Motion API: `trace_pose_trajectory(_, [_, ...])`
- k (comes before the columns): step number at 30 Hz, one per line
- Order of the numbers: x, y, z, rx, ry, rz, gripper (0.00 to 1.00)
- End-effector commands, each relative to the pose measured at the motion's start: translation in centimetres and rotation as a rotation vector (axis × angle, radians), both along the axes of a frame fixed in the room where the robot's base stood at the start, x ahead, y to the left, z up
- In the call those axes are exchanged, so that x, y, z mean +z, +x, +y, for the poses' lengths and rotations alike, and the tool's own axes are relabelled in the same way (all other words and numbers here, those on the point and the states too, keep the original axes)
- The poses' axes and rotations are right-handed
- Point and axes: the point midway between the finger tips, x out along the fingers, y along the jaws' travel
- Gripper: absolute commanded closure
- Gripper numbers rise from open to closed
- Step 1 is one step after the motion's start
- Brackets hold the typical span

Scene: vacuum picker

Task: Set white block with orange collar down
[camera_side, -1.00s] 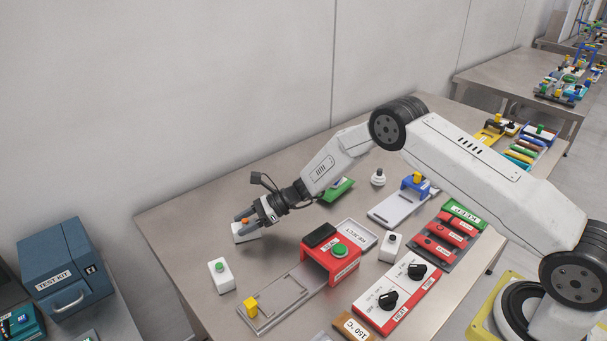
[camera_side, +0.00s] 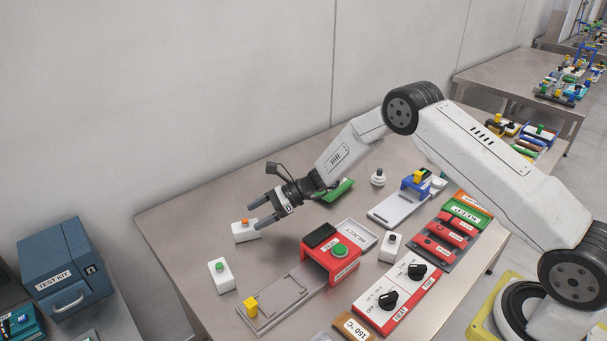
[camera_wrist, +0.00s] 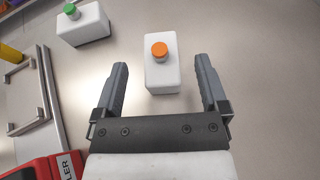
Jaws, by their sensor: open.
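The white block with the orange collar (camera_side: 243,235) stands upright on the steel table, near its back left part. In the wrist view the white block (camera_wrist: 161,76) sits ahead of the fingertips, with its orange top facing the camera. My gripper (camera_side: 262,212) is open and empty, raised a little above and to the right of the block in the side view. In the wrist view the two fingers of my gripper (camera_wrist: 161,66) are spread wide on either side of the block's near end, with clear gaps to it.
A white block with a green collar (camera_side: 221,274) stands nearby; it also shows in the wrist view (camera_wrist: 85,26). A red sealer (camera_side: 331,262), a grey sliding frame with a yellow knob (camera_side: 251,306) and a REJECT tray (camera_side: 371,236) are close. Bare table lies behind the block.

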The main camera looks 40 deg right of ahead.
Motion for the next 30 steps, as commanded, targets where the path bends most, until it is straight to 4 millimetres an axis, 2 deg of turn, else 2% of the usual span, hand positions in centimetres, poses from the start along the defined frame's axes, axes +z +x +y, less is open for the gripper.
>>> trace_pose_trajectory(6, [1.5, -1.3, -3.3, -0.003, 0.0, -0.001, 0.07])
trace_pose_trajectory(12, [2.5, -2.2, -5.5, -0.002, 0.001, -0.001, 0.07])
trace_pose_trajectory(19, [3.0, -2.7, -6.6, -0.001, 0.0, 0.0, 0.07])
trace_pose_trajectory(30, [3.0, -2.7, -6.7, 0.0, 0.0, 0.0, 0.07])
